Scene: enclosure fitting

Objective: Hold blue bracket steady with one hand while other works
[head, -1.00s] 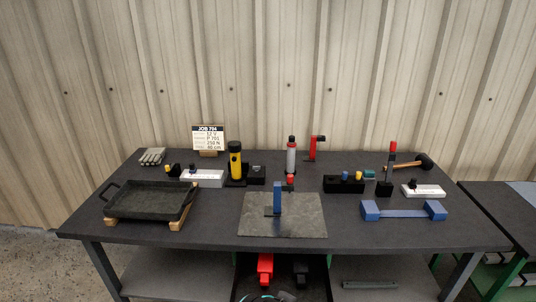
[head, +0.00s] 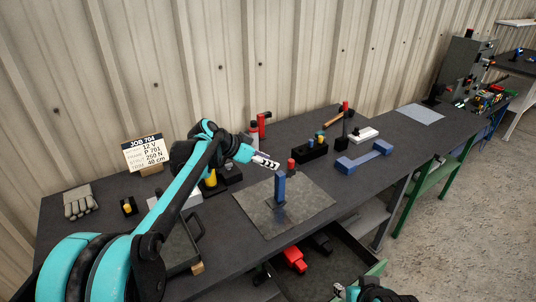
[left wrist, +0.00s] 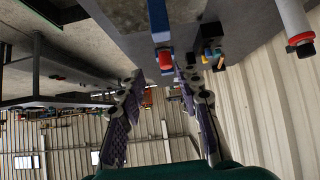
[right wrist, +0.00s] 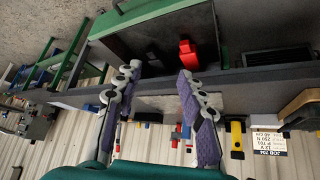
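The blue bracket (head: 280,186) stands upright on a grey slab (head: 308,203) on the bench. My left gripper (head: 268,162) is just left of and above the bracket in the head view, apart from it. In the left wrist view the open fingers (left wrist: 160,105) have nothing between them, and a blue upright piece (left wrist: 158,18), likely the bracket, shows beyond them. My right gripper (right wrist: 158,88) is open and empty, low in front of the bench. Part of my right arm shows at the bottom of the head view.
A red-topped piece (head: 291,164) stands behind the bracket. A black block (head: 310,151) with coloured pegs and a blue two-ended part (head: 364,157) lie further right. An open drawer (head: 328,270) holding a red item (head: 294,259) juts out below the bench front. A job sign (head: 143,153) stands at the back left.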

